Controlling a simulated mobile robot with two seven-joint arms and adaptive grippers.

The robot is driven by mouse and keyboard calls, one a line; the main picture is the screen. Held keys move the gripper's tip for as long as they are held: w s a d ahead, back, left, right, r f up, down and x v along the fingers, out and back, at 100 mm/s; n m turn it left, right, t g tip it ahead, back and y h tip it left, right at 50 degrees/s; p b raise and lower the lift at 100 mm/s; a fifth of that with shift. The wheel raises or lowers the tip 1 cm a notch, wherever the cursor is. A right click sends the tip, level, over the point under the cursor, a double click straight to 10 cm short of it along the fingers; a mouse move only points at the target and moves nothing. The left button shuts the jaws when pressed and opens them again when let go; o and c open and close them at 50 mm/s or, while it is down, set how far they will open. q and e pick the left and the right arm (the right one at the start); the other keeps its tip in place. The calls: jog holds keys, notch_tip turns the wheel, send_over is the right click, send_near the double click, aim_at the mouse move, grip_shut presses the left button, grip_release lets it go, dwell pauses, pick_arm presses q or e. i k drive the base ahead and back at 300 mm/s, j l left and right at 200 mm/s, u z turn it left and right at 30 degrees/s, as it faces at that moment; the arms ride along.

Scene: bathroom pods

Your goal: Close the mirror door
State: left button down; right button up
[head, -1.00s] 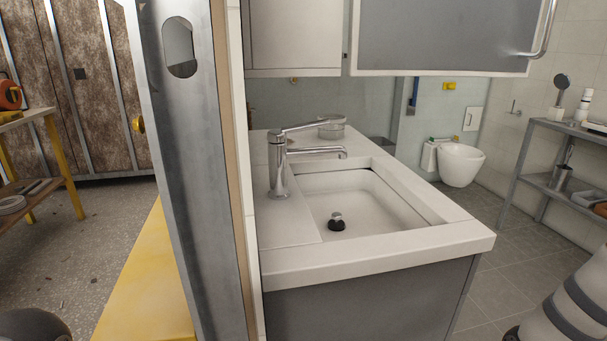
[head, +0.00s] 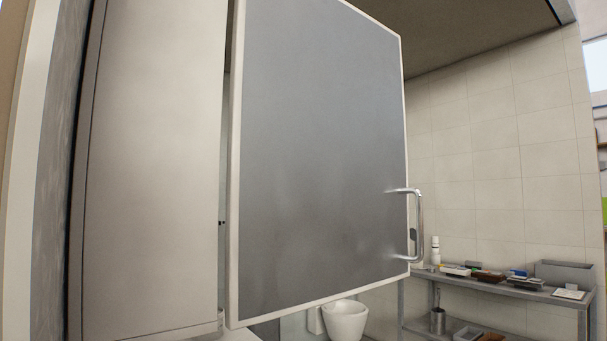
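The mirror door (head: 320,160) is a large grey panel with a pale frame in the middle of the head view. It stands open, swung out from the white cabinet (head: 150,170) on its left. A chrome bar handle (head: 418,225) is on the door's right edge, low down. Neither of my grippers shows in the view. The door hides part of the room behind it.
A grey shelf rack (head: 510,287) with several small items stands against the tiled wall at the right. A white toilet (head: 345,319) is below and behind the door. A sliver of pale countertop shows at the bottom.

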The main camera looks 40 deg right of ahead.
aim_at(317, 214)
jog(key=k+l+z, duration=0.15)
jog(key=z, duration=0.25)
jog(key=k+l+z, duration=0.25)
jog(key=z, duration=0.15)
jog(key=k+l+z, duration=0.1)
jog(key=l+z, duration=0.25)
jog(key=i+z, duration=0.15)
